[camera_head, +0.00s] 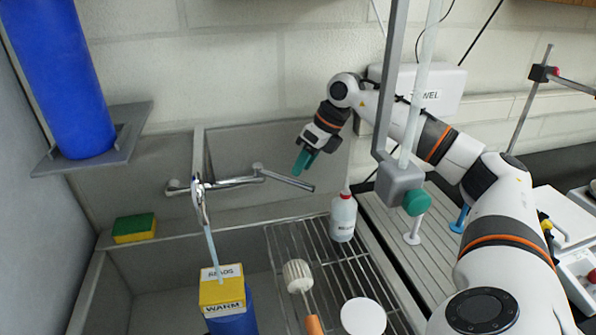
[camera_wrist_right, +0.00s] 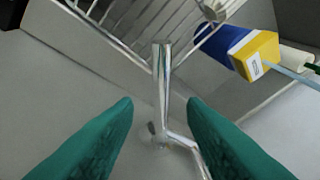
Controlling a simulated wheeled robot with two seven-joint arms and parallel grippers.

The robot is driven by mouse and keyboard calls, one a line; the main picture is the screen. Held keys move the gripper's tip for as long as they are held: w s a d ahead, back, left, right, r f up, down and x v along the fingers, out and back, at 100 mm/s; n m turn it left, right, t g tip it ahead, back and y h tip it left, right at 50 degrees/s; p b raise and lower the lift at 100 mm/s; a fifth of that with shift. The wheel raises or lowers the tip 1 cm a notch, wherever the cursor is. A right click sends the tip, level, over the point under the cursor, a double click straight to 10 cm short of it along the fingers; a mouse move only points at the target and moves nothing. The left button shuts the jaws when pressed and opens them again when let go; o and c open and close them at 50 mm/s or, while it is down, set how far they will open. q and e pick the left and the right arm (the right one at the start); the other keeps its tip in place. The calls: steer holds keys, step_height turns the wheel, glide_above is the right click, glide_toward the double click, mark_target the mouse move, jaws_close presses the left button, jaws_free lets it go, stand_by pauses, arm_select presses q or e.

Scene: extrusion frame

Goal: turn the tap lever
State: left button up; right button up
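The chrome tap (camera_head: 235,183) is mounted on the back wall of the sink. Its long lever (camera_head: 288,179) points right and slightly toward me. My right gripper (camera_head: 302,162) has teal fingers and is just above and behind the lever, pointing down. In the right wrist view the fingers (camera_wrist_right: 160,105) are spread wide, and the lever (camera_wrist_right: 162,85) shows between them, touching neither finger as far as I can see. The tap's spout (camera_head: 199,198) is to the left, with a pale stream or tube below it. My left gripper is not in view.
A blue container with a yellow top marked WARM (camera_head: 222,290) stands below the spout. A white bottle (camera_head: 343,218) and a brush (camera_head: 298,277) are on the wire rack (camera_head: 285,243). A sponge (camera_head: 134,228) lies at left. A grey vertical post (camera_head: 389,90) stands before my right arm.

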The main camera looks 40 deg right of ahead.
mark_target(284, 179)
steer(key=shift+x, duration=1.9)
jaws_close()
